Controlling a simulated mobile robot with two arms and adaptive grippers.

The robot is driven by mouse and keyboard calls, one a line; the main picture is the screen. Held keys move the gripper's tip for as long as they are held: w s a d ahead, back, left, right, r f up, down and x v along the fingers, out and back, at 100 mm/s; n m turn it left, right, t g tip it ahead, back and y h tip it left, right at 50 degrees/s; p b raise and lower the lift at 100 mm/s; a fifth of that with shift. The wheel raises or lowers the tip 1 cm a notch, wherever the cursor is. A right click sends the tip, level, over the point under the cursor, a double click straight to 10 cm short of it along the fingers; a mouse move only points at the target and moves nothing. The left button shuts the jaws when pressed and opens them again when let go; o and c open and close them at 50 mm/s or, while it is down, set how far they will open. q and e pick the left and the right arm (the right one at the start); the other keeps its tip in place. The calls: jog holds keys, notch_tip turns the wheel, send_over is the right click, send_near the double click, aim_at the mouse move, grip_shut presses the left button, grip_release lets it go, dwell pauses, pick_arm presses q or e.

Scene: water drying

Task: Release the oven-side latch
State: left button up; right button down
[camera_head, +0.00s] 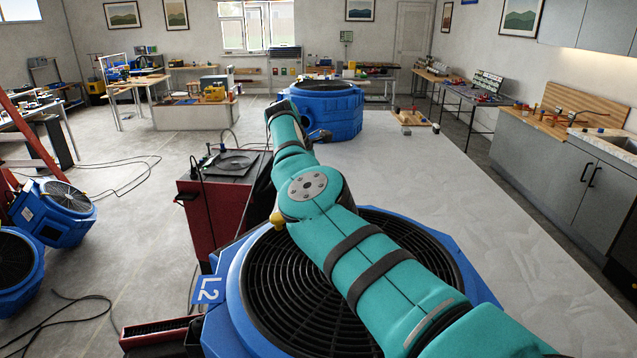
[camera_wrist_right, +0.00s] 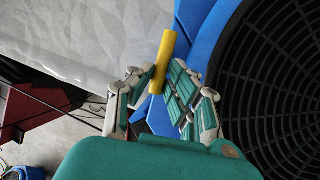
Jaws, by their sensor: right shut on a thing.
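My right gripper (camera_wrist_right: 156,80) is shut on a yellow bar (camera_wrist_right: 167,50) in the right wrist view. The bar stands out past the fingertips, and its lower part shows between the fingers. It lies beside the blue rim (camera_wrist_right: 203,38) of a fan with a black grille (camera_wrist_right: 275,85). In the head view my teal right arm crosses over the large blue fan marked L2 (camera_head: 235,275), and I cannot make out the gripper there. A small yellow piece (camera_head: 277,217) shows at the arm's left edge. I cannot tell which part is the oven-side latch. My left gripper is not in view.
A dark red cabinet (camera_head: 195,200) stands left of the near fan. Another blue fan (camera_head: 340,110) stands farther back. Blue units (camera_head: 62,212) and loose cables (camera_head: 75,312) are on the left. A pale wrinkled sheet (camera_head: 480,230) spreads to the right, largely clear.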

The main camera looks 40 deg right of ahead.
jog(key=shift+r, duration=0.15)
dwell(0.3)
jog(key=c, duration=1.6)
grip_release()
jog(key=shift+o, duration=0.2)
jog(key=v, duration=0.7)
jog(key=shift+a+r, duration=0.1)
